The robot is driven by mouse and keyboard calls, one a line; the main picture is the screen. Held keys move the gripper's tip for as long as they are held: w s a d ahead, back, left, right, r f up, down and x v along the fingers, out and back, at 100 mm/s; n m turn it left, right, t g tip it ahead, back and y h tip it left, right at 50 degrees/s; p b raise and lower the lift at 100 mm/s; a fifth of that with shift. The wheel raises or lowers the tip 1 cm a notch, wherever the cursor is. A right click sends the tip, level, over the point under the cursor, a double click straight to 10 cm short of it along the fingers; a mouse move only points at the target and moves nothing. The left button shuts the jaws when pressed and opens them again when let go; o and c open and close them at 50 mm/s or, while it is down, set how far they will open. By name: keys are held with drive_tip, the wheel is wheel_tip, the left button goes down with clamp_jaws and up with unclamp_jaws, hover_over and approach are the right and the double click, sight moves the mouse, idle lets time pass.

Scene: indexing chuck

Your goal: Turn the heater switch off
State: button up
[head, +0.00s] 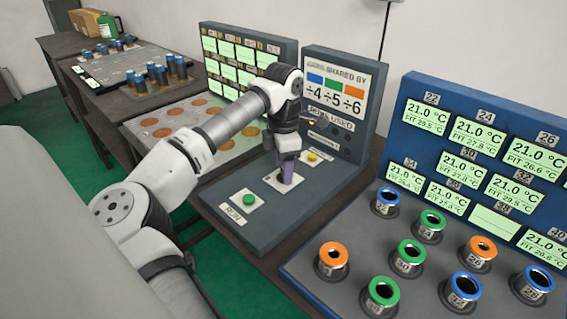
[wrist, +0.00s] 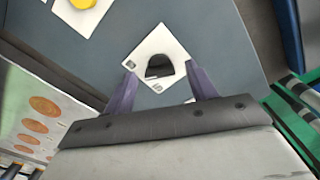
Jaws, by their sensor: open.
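My gripper (head: 287,180) points down over the middle white plate (head: 271,181) on the grey console. In the wrist view my gripper (wrist: 162,85) is open, with one purple finger on each side of that plate's lower half. A dark rounded knob or switch (wrist: 160,66) stands on the plate between the fingers, slightly beyond the tips. Small letters show beside it, too small to read surely; I cannot tell whether it is the heater switch or how it is set. I cannot tell whether a finger touches it. In the head view the fingers hide it.
A green button (head: 250,200) sits left of my gripper and a yellow button (head: 312,157) sits behind it. An upright display panel (head: 345,85) rises at the console's back. A blue unit with ringed sockets (head: 432,225) stands at right. A board with orange discs (head: 190,125) lies at left.

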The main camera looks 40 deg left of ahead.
drive_tip(key=shift+f, duration=0.15)
drive_tip(key=shift+c, duration=0.3)
drive_tip(key=c, duration=0.9)
